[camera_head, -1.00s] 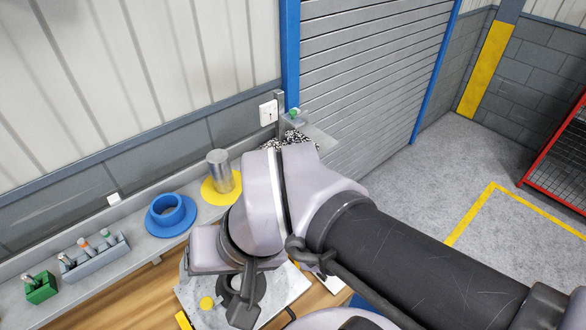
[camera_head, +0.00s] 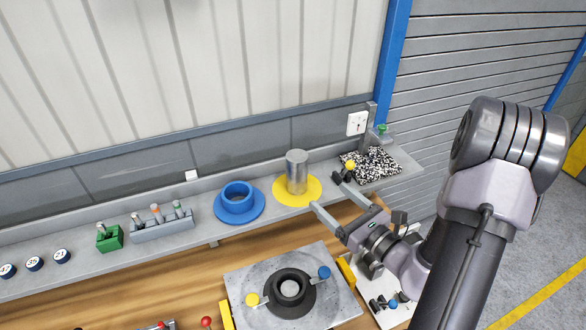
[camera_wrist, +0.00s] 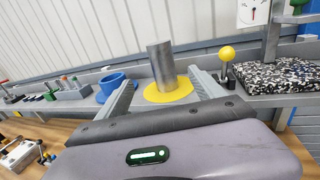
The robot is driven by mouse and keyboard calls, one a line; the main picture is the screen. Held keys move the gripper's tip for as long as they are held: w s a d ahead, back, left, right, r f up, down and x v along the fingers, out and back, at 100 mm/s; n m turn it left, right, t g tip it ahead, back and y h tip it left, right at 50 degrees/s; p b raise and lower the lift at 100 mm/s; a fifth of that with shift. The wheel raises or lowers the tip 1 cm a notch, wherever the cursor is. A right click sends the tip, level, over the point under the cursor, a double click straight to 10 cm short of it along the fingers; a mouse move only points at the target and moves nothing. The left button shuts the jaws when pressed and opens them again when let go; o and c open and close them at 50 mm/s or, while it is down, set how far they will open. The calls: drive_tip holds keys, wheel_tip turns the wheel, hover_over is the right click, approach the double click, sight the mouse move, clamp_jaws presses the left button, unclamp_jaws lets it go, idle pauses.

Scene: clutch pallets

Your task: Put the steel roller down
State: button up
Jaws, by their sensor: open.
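The steel roller (camera_head: 297,172) stands upright on a flat yellow disc (camera_head: 285,199) on the grey wall shelf. My gripper (camera_head: 328,194) is open and empty, to the right and front of the roller, with its fingers pointing towards it. In the wrist view the roller (camera_wrist: 161,66) shows beyond and between the two spread fingers, on the yellow disc (camera_wrist: 169,96). The fingers look clear of it.
On the shelf (camera_head: 90,267), a blue flanged ring (camera_head: 238,197) sits left of the disc. A yellow-knobbed lever (camera_head: 349,166) and a speckled pad (camera_head: 371,165) are close on the right. Below, a grey plate (camera_head: 335,286) carries a black ring (camera_head: 288,294).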

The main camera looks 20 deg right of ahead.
sight(297, 165)
drive_tip(key=p+x, duration=0.3)
drive_tip(key=x, duration=1.2)
drive_tip(key=shift+w+d+r, duration=0.1)
drive_tip(key=shift+w, duration=0.25)
drive_tip(key=shift+s, duration=0.15)
drive_tip(key=c, duration=0.3)
clamp_jaws()
